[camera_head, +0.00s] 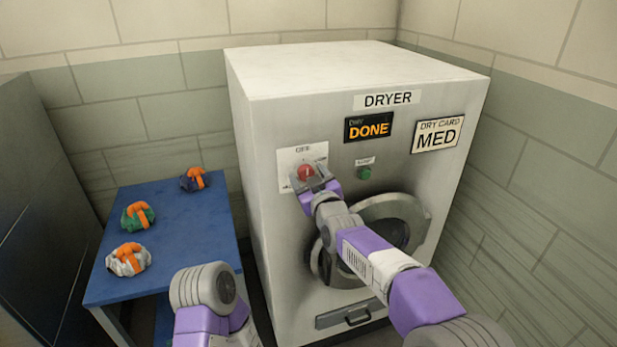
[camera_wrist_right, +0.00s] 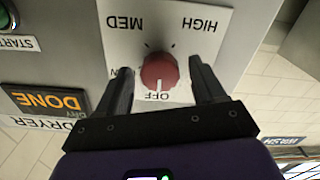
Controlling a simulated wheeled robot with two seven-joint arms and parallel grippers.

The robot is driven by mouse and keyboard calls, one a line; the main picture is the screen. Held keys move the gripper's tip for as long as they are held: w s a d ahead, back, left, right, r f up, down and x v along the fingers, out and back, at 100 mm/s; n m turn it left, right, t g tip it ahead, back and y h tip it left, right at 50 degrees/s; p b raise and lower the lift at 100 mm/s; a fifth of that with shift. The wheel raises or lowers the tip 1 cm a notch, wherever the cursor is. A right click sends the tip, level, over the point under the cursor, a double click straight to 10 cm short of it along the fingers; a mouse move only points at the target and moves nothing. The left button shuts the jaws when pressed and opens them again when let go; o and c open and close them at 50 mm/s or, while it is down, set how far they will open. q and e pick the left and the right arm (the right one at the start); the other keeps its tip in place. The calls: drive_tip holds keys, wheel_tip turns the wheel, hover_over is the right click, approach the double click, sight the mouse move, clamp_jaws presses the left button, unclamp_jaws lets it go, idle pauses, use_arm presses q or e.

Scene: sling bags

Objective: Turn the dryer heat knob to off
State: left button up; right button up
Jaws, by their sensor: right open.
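The red heat knob (camera_head: 305,172) sits on a white dial plate (camera_head: 290,158) on the dryer's front, at its upper left. In the right wrist view, which is upside down, the knob (camera_wrist_right: 159,72) has a white mark that points at the OFF label (camera_wrist_right: 165,96). MED and HIGH are printed on the plate's far side. My right gripper (camera_wrist_right: 162,82) is open, with one finger on each side of the knob and gaps visible between. Its fingers (camera_head: 314,184) partly cover the knob in the head view. My left gripper is out of view.
The dryer (camera_head: 330,72) shows DONE on its display (camera_head: 369,127) and a DRY CARD MED sign (camera_head: 437,134). A green start button (camera_head: 364,173) is right of the knob, above the round door (camera_head: 400,208). A blue table (camera_head: 185,235) at left holds three orange-strapped bags.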

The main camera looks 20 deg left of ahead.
drive_tip(key=v, duration=0.7)
drive_tip(key=shift+s+d, duration=0.2)
drive_tip(key=shift+s, duration=0.05)
drive_tip(key=s+d+f+m+g+h+p, duration=0.15)
drive_tip(key=d+f, duration=0.35)
drive_tip(key=f, duration=0.6)
drive_tip(key=s+d+f+m+g+h, duration=0.25)
drive_tip(key=d+f, duration=0.35)
drive_tip(key=f, duration=0.5)
drive_tip(key=s+d+f+m+g+h, duration=0.1)
drive_tip(key=d+f+m+g, duration=0.3)
drive_tip(key=f, duration=0.7)
drive_tip(key=s+d+f+m+g, duration=0.1)
drive_tip(key=s+d+f+g, duration=0.1)
drive_tip(key=s+f, duration=0.3)
drive_tip(key=s+d+f+m+g+p, duration=0.1)
drive_tip(key=s+f, duration=0.4)
drive_tip(key=s, duration=0.7)
drive_tip(key=s+d+f+m+g, duration=0.2)
drive_tip(key=s+d+f, duration=0.3)
drive_tip(key=s, duration=0.4)
drive_tip(key=shift+d+f+m+g+h+p, duration=0.3)
drive_tip(key=shift+f+g+h, duration=0.1)
drive_tip(key=shift+g, duration=0.3)
drive_tip(key=shift+s, duration=0.1)
